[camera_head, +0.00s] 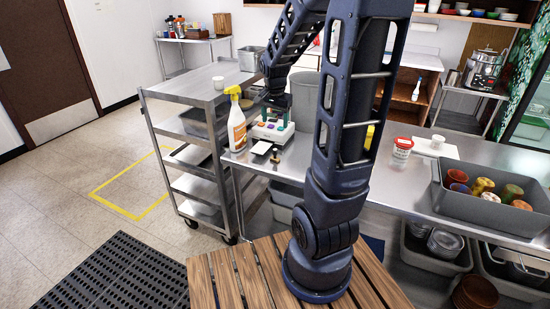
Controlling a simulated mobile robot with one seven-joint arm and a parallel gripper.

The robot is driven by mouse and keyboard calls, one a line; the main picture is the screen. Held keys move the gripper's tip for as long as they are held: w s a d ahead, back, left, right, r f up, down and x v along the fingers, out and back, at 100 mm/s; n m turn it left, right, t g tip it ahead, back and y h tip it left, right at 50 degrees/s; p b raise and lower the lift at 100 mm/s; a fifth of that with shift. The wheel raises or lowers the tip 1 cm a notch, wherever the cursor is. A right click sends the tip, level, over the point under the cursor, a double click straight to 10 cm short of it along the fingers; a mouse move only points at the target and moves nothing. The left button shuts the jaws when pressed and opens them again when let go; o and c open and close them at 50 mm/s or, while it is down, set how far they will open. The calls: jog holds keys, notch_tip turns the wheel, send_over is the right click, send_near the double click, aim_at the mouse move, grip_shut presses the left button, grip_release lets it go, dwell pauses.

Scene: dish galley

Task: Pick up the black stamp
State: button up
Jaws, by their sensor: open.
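A small dark upright thing that looks like the black stamp (276,156) stands near the front edge of the steel counter, just right of a small black-and-white pad (261,148). It is too small to make out fully. A pale tray (258,134) with coloured pieces in it sits behind them. My gripper (273,121) points down over this tray, above and behind the dark thing. It is open, with its fingertips partly lost against the tray. I cannot tell whether it touches anything there.
A yellow spray bottle (236,120) stands close left of the tray. A large grey bin (304,100) is behind my gripper. A red-lidded tub (401,150) and a grey crate of cups (443,199) stand to the right. A steel cart (182,91) adjoins the counter's left.

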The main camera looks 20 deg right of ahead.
aim_at(275, 150)
jog(key=w+f+m, duration=0.1)
jog(key=w+f, duration=0.1)
jog(key=f, duration=0.1)
jog(key=w+d+f+m, duration=0.1)
jog(key=w+f+m, duration=0.1)
jog(key=w+f, duration=0.1)
jog(key=w+f+m+g, duration=0.1)
jog(key=w+f, duration=0.2)
jog(key=f, duration=0.2)
jog(key=shift+d+f+h, duration=0.1)
jog(key=shift+d+h, duration=0.2)
jog(key=shift+d, duration=0.1)
jog(key=shift+m, duration=0.3)
jog(key=shift+w+d+f, duration=0.1)
jog(key=shift+d+f, duration=0.15)
jog(key=shift+f, duration=1.55)
jog(key=shift+w+d+f, duration=0.1)
jog(key=shift+d+f, duration=0.1)
jog(key=shift+f, duration=1.55)
jog(key=shift+d+f, duration=0.25)
jog(key=shift+f, duration=1.55)
jog(key=c, duration=1.1)
